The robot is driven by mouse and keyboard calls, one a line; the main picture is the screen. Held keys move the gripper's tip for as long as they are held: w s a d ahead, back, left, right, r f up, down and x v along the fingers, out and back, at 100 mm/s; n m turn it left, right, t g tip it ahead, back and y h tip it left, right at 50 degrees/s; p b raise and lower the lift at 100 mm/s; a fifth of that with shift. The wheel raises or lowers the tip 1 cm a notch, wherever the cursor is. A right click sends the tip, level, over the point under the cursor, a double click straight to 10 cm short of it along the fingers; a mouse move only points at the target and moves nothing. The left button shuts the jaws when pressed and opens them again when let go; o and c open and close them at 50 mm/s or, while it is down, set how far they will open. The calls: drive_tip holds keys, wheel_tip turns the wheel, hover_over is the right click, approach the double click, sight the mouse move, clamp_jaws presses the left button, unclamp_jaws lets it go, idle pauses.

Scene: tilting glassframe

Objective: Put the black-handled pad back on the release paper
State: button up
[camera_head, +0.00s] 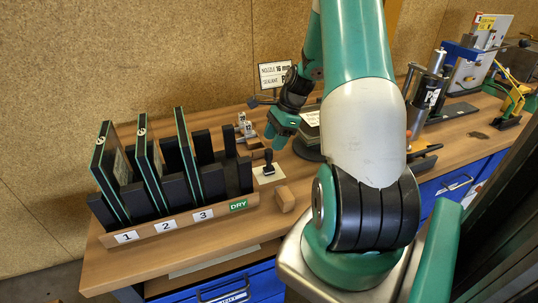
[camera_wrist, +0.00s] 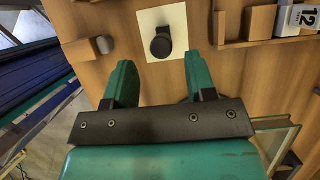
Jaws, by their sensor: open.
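The black-handled pad (camera_head: 268,159) stands upright on the small pale release paper (camera_head: 276,177) on the wooden bench. In the wrist view the pad (camera_wrist: 161,46) shows from above as a dark round knob, with the release paper (camera_wrist: 147,19) around it. My gripper (camera_head: 279,135) is above and behind the pad in the head view. In the wrist view my gripper (camera_wrist: 160,72) is open and empty. Its two green fingers are apart, with the pad showing just beyond them and between their lines. I see no contact between fingers and pad.
A wooden rack (camera_head: 178,229) marked 1, 2, 3 and DRY holds tilted glass frames to the left. A wooden block (camera_head: 285,198) sits in front of the paper. A small metal device (camera_head: 245,127) is behind it. Clamps and tools (camera_head: 430,88) stand at the right.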

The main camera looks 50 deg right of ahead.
drive_tip(key=w+v, duration=0.1)
drive_tip(key=v, duration=0.3)
drive_tip(key=a+r+n, duration=0.4)
drive_tip(key=a+n, duration=0.2)
drive_tip(key=a, duration=0.3)
drive_tip(key=a+r+n+g, duration=0.1)
drive_tip(key=a+r+n, duration=0.35)
drive_tip(key=a, duration=0.45)
drive_tip(key=a+r+n, duration=0.3)
drive_tip(key=a+n, duration=0.4)
drive_tip(key=a, duration=0.3)
drive_tip(key=s+a+r+n+g, duration=0.1)
drive_tip(key=s+a+r+n, duration=0.2)
drive_tip(key=s+a+n, duration=1)
drive_tip(key=shift+s+r+n, duration=0.15)
drive_tip(key=shift+s+n, duration=0.4)
drive_tip(key=shift+s, duration=0.2)
